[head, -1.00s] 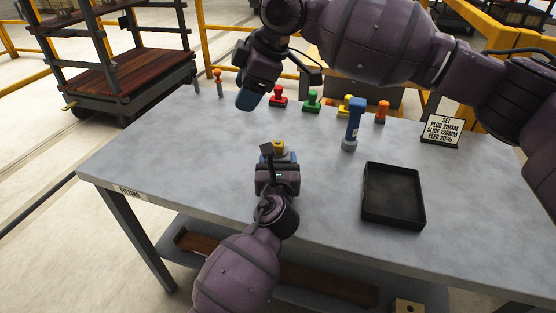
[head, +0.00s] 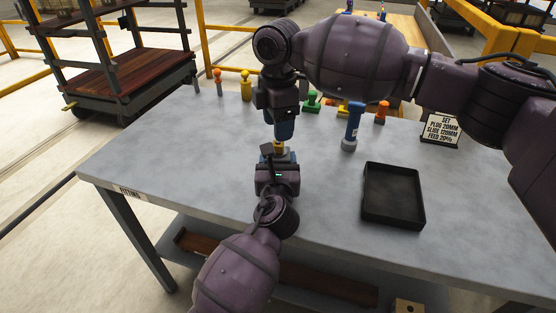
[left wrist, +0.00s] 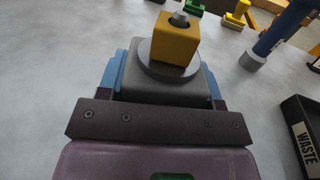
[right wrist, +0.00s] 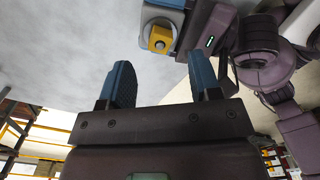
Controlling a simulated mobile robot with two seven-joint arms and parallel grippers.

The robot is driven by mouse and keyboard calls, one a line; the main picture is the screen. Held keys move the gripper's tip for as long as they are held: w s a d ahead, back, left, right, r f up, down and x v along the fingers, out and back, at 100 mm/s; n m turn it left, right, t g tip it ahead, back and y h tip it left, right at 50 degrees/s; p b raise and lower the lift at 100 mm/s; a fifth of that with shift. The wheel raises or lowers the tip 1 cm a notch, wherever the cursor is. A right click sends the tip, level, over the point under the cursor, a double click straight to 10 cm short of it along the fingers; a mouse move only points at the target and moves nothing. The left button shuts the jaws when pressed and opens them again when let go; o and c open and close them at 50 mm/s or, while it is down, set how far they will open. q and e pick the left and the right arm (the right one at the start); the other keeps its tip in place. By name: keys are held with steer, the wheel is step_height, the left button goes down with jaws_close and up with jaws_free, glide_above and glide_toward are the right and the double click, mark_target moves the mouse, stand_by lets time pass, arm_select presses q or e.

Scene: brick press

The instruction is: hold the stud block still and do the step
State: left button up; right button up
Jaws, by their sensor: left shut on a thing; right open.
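The stud block (left wrist: 165,92) is grey, with a round flange on top, and sits on the table between the blue fingers of my left gripper (head: 279,158). A yellow cube-shaped piece (left wrist: 166,50) with a hole sits on the flange, and a grey stud tip (left wrist: 179,18) shows in the hole. The yellow piece also shows in the right wrist view (right wrist: 158,41), beyond the open fingers. My right gripper (head: 284,138) is open and empty, pointing down just above the yellow piece. In the head view my grippers mostly hide the block.
A blue-handled tool (head: 353,123) stands upright at the right, behind an empty black tray (head: 393,222) marked WASTE. Several coloured knob-topped pieces, one green (head: 311,102), line the back edge. A settings sign (head: 441,129) stands at back right. The table's left side is clear.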

steer(key=shift+f, duration=2.45)
steer(key=c, duration=0.8)
steer(key=n, duration=0.9)
steer(key=shift+c, duration=0.2)
steer(key=n, duration=0.4)
steer(key=shift+n, duration=0.3)
steer(key=n, duration=0.4)
steer(key=shift+n, duration=0.3)
steer(key=o, duration=0.8)
